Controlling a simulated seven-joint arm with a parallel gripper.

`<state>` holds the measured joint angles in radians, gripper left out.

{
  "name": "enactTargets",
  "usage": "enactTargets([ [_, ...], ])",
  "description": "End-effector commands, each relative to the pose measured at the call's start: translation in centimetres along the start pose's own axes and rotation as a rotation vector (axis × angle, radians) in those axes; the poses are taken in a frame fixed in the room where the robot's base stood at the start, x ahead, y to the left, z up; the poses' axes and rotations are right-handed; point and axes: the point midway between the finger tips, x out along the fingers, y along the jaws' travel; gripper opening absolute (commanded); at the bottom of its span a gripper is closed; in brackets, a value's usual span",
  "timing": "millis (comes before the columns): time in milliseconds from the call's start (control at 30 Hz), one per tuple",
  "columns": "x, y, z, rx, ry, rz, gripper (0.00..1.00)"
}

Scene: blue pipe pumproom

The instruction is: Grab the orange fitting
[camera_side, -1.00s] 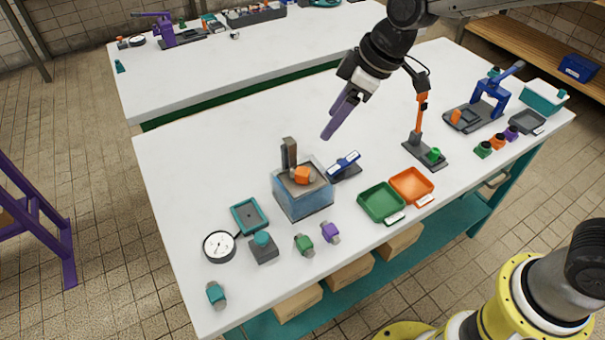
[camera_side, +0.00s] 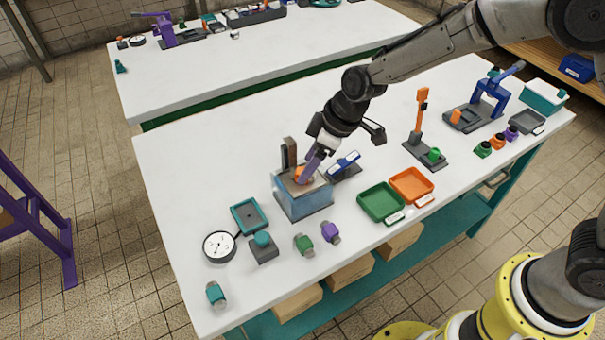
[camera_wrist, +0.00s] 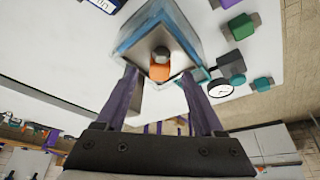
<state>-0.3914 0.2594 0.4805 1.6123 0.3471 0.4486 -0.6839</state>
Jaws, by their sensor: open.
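The orange fitting (camera_side: 299,173) sits on top of a blue-grey box (camera_side: 304,204) beside an upright dark post, and my gripper partly hides it in the side view. My gripper (camera_side: 305,178) is open, its purple fingers reaching down to the box top at the fitting. In the wrist view, the orange fitting (camera_wrist: 160,70) shows between and beyond the two spread fingers of my gripper (camera_wrist: 160,78). A grey round part shows at its end. I cannot tell whether a finger touches the fitting.
The dark post (camera_side: 289,153) rises close to the fitting. A dark stand with a blue-and-white label (camera_side: 344,163) is right of the box. Green (camera_side: 381,203) and orange (camera_side: 411,186) trays lie further right. A gauge (camera_side: 219,246) and small fittings lie in front. The table's left back is clear.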

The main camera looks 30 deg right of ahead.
Motion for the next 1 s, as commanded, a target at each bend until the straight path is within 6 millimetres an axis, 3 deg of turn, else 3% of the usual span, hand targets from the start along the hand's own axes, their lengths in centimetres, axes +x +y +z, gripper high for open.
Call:
enactTargets([
  [200, 2.2, 0.0, 0.0, 0.000, 0.000, 0.000, 0.70],
  [433, 2.3, 0.0, 0.0, 0.000, 0.001, 0.000, 0.70],
  [833, 2.3, 0.0, 0.0, 0.000, 0.001, 0.000, 0.00],
  [1000, 2.2, 0.0, -0.1, 0.000, 0.002, 0.001, 0.00],
])
